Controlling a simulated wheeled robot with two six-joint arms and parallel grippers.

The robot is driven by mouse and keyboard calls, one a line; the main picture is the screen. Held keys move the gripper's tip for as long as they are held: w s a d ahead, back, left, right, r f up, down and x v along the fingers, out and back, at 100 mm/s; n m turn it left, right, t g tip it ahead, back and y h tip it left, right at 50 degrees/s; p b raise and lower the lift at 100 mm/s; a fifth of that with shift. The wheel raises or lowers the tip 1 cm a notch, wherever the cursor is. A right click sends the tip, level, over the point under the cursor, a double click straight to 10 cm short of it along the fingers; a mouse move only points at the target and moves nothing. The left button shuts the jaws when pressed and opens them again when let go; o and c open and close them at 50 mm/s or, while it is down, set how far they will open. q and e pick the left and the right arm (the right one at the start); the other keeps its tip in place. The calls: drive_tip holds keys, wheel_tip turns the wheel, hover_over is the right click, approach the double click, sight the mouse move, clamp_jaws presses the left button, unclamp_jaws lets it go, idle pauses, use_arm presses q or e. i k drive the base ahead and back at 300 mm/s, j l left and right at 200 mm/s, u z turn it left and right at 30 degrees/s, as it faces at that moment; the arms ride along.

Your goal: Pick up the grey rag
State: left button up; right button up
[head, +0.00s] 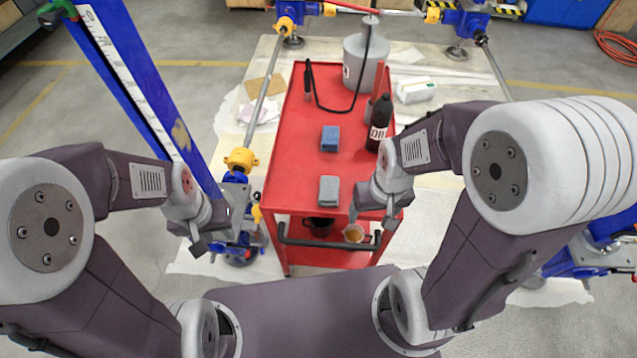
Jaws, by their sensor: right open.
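The grey rag (329,190) is a small folded block lying on the top of the red cart (290,165), near its front edge. My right gripper (371,217) is open, close to the cart's front right corner, to the right of the grey rag and apart from it in the picture. My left gripper (207,246) hangs to the left of the cart, near a blue jack base; its fingers are too small and end-on to tell open from shut.
A blue folded rag (330,138) lies behind the grey one. A dark bottle (379,122) and a grey canister (366,60) with a black hose stand farther back on the cart. A blue beam (140,90) rises at left. The cart's front left top is clear.

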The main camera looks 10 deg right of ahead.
sight(328, 194)
drive_tip(key=l+u, duration=0.1)
drive_tip(key=u, duration=0.4)
drive_tip(key=l+u, duration=0.1)
drive_tip(key=u, duration=0.4)
drive_tip(key=l+u, duration=0.1)
drive_tip(key=u, duration=0.4)
drive_tip(key=k+u, duration=0.15)
drive_tip(key=u, duration=0.35)
drive_tip(key=k+l+u, duration=0.1)
drive_tip(key=u, duration=0.15)
drive_tip(key=k+l+u, duration=0.15)
drive_tip(key=u, duration=0.15)
drive_tip(key=k+l+z, duration=0.15)
drive_tip(key=z, duration=0.2)
drive_tip(key=k+l+z, duration=0.1)
drive_tip(key=z, duration=0.3)
